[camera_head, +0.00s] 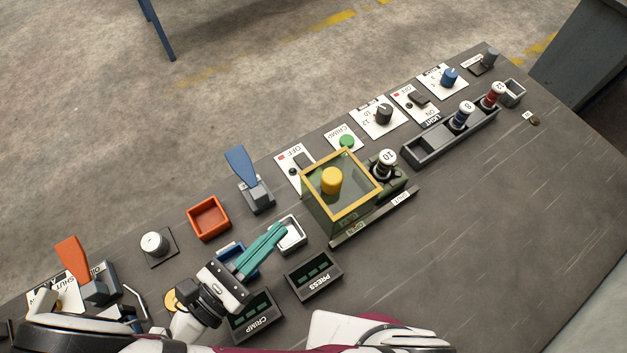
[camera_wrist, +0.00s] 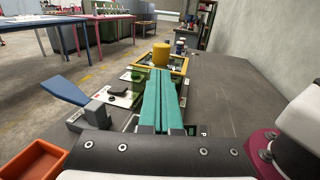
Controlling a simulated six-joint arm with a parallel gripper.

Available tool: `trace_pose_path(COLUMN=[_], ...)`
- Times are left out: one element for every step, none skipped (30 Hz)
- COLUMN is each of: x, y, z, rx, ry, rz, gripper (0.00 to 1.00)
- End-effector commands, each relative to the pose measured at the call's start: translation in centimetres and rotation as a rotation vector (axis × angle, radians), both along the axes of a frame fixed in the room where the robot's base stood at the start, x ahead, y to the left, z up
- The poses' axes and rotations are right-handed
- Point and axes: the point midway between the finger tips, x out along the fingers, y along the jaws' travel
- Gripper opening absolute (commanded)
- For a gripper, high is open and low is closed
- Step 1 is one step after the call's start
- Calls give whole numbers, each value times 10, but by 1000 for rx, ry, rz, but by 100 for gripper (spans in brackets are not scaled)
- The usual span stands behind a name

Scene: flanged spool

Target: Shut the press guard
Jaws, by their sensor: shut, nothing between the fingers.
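The press guard (camera_head: 313,212) is a clear box with a yellow top frame and a yellow knob (camera_head: 331,180). It sits at the left part of a dark rail (camera_head: 376,217), by the label that seems to read OPEN (camera_head: 358,228). The SHUT label (camera_head: 401,198) is at the rail's right part. A spool marked 10 (camera_head: 385,162) stands uncovered just right of the guard. My gripper (camera_head: 280,231) has teal fingers, shut and empty, left of and apart from the guard. In the wrist view the fingers (camera_wrist: 161,76) point toward the guard's yellow frame (camera_wrist: 180,66) and partly hide it.
The PRESS box (camera_head: 314,278) is in front. The bench (camera_head: 480,230) is bare to the right of the rail.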

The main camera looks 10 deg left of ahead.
Motion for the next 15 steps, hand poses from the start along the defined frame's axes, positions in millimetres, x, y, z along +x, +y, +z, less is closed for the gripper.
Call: trace_pose_path(x=[10,15,23,29,34,42,48,53,59,64,68,73,76,78,81], y=[-7,-10,-14,-18,-21,-25,-29,-32,-36,-38,-40,-43,-45,-46,-48], z=[0,0,0,0,0,0,0,0,0,0,0,0,0,0,0], rx=[-3,-2,-2,-1,-1,0,0,0,0,0,1,1,1,1,1], ry=[1,1,1,2,2,1,1,2,2,2,2,2,2,2,2], rz=[-4,-4,-5,-5,-5,-5,-6,-6,-6,-5,-5,-5,-5,-5,-4], gripper=[0,0,0,0,0,0,0,0,0,0,0,0,0,0,0])
